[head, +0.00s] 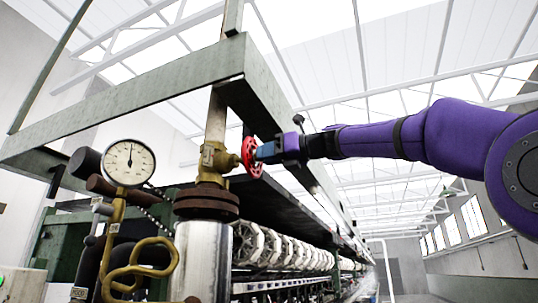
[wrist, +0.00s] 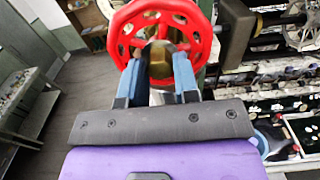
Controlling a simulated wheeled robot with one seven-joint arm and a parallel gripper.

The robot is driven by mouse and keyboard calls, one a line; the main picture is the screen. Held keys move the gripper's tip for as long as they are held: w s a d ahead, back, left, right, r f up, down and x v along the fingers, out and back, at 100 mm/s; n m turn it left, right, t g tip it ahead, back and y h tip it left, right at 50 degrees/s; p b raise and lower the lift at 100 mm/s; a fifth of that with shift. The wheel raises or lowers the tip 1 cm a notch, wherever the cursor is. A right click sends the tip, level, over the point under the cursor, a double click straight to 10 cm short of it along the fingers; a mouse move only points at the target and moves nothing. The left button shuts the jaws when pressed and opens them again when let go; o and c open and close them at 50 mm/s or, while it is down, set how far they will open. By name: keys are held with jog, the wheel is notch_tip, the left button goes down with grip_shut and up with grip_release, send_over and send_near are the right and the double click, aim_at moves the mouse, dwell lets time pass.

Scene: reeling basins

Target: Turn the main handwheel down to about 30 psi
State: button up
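The red handwheel (head: 252,158) sits on a brass valve (head: 216,158) on the vertical pipe. In the wrist view the red handwheel (wrist: 124,22) fills the top middle, with its spokes and brass hub (wrist: 163,60) facing me. My gripper (head: 264,152) is at the wheel's right side in the head view. In the wrist view its two blue fingers (wrist: 157,72) stand apart, one on each side of the hub, overlapping the wheel's lower part. Whether they touch the rim I cannot tell. The round white pressure gauge (head: 129,162) has its needle pointing about straight up; its numbers are too small to read.
A green beam frame (head: 130,108) passes above and behind the valve. A rusty flange (head: 206,202) and silver cylinder (head: 203,262) stand below it, with brass pipework (head: 140,268) at left. A long row of white reels (head: 262,245) runs behind. Open floor (wrist: 70,100) shows at left in the wrist view.

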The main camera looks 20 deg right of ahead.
jog(key=m, duration=0.6)
dwell(0.3)
jog(key=o, duration=0.8)
jog(key=shift+s, duration=0.15)
